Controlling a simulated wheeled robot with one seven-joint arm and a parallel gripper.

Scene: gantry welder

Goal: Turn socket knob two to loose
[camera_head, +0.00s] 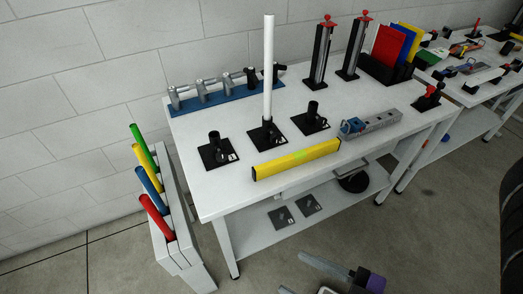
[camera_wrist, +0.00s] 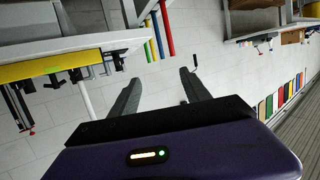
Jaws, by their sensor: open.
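Three black sockets on square black plates stand in a row on the white table: left socket (camera_head: 215,142), middle socket (camera_head: 267,128) and right socket (camera_head: 312,110). The middle socket holds a tall white tube (camera_head: 268,65) upright. The plates carry small white marks too small to read. The knobs are too small for me to tell their setting. My gripper (camera_head: 293,272) is low in front of the table, apart from the sockets. In the wrist view my gripper (camera_wrist: 160,76) is open, with nothing between its fingers. That view shows the scene upside down, with the white tube (camera_wrist: 88,102) at left.
A yellow level (camera_head: 297,158) lies along the front edge before the sockets. A blue rack of grey clamps (camera_head: 225,92) is behind, and a grey block (camera_head: 370,124) is at right. A white rack with coloured tubes (camera_head: 165,240) stands left. Floor in front is open.

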